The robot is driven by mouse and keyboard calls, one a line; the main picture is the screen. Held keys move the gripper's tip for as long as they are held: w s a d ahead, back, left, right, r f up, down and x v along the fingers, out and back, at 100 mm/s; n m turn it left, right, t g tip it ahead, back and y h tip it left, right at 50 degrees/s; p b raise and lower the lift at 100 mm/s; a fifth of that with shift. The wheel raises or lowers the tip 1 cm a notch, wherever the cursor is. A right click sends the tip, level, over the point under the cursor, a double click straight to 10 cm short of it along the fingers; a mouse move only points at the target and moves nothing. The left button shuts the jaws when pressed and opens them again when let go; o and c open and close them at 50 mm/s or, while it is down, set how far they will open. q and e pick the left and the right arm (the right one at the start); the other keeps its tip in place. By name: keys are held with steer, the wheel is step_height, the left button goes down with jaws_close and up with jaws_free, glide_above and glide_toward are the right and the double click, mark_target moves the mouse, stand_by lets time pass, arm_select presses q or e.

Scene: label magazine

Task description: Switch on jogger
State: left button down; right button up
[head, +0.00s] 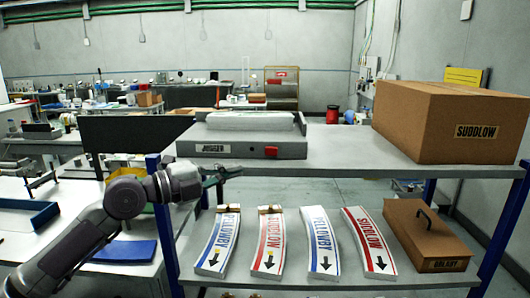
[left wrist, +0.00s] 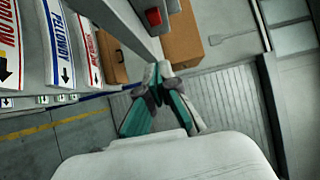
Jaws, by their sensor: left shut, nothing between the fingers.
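The jogger (head: 240,138) is a grey flat machine with a white top and a name label, standing on the upper shelf at its left part. A red switch (head: 271,151) sits at the right of its front face. The red switch also shows at the top of the left wrist view (left wrist: 153,16). My left gripper (head: 232,170) is in front of the jogger, below its label and left of the red switch. It is shut and empty, its fingertips together in the left wrist view (left wrist: 163,70), apart from the switch. My right gripper is in neither view.
A big cardboard box (head: 450,118) labelled SUDDLOW stands on the upper shelf (head: 335,165) at the right. Several labelled magazines, red and blue, lie on the lower shelf beside a brown case (head: 428,235). The shelf between jogger and box is clear.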

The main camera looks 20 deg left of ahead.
mark_target(265, 166)
arm_select(q)
steer(key=p+x, duration=0.2)
steer(key=x, duration=0.1)
steer(key=a+p+x, duration=0.1)
steer(key=x, duration=0.2)
steer(key=w+p+x, duration=0.1)
steer(key=p+x, duration=0.1)
steer(key=x, duration=0.1)
steer(key=shift+w+r+p, duration=0.2)
steer(key=shift+w+p, duration=0.1)
steer(key=shift+w+a+f, duration=0.15)
steer(key=shift+w+f, duration=0.05)
steer(key=shift+w, duration=0.55)
